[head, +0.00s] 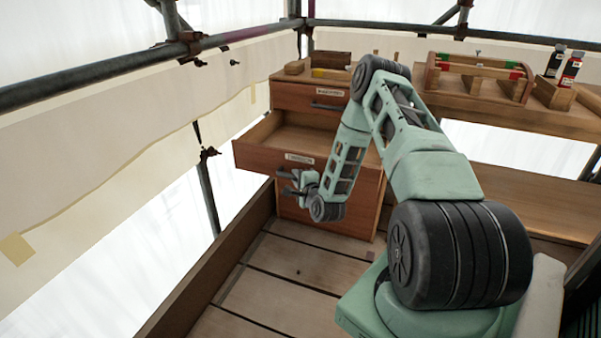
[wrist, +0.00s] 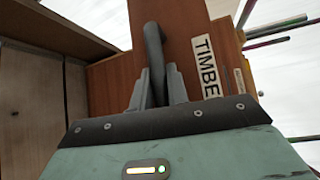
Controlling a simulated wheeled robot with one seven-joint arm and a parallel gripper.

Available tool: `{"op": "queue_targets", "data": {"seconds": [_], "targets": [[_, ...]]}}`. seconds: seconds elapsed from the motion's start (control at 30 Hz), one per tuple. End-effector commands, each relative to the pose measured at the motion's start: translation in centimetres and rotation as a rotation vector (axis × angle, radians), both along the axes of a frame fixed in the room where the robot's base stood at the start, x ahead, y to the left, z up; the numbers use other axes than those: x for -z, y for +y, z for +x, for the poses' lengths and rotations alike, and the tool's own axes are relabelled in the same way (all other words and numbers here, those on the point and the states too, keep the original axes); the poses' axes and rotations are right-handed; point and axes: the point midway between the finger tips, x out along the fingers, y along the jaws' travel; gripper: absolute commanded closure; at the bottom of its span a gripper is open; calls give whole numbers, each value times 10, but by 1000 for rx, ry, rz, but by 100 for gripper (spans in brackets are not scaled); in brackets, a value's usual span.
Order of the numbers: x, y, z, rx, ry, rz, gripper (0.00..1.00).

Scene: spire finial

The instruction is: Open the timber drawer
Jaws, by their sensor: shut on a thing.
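The timber drawer (head: 256,160) is the middle drawer of a wooden cabinet and stands well out from it, its inside showing from above and looking empty where visible. Its front bears a white label, which reads "TIMBE" in the wrist view (wrist: 207,66), the rest cut off. My gripper (head: 288,182) is at the drawer's front, below the label. In the wrist view my gripper (wrist: 158,82) has its two fingers closed around the dark bar handle (wrist: 154,45). My arm hides the right part of the drawer in the head view.
A shut top drawer (head: 300,97) with its own handle is above. A workbench (head: 480,100) with a wooden tool tray and bottles (head: 571,70) runs right. Scaffold poles (head: 90,75) and a low timber edge board (head: 215,265) bound the left. Plank floor (head: 290,265) before the cabinet is clear.

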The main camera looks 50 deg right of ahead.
Motion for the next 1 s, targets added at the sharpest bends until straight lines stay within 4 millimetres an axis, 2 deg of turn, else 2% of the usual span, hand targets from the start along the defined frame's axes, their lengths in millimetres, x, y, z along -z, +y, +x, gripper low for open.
{"op": "queue_targets", "data": {"seconds": [0.2, 0.6, 0.63, 0.7, 1.0], "targets": [[0, 13, -7, 3, 3, 0, 100], [1, 15, -8, 3, 2, -1, 100], [1, 15, -8, 3, 2, -1, 81], [1, 15, -7, 3, 2, -1, 62], [0, 16, -8, 1, 0, 0, 62]]}}
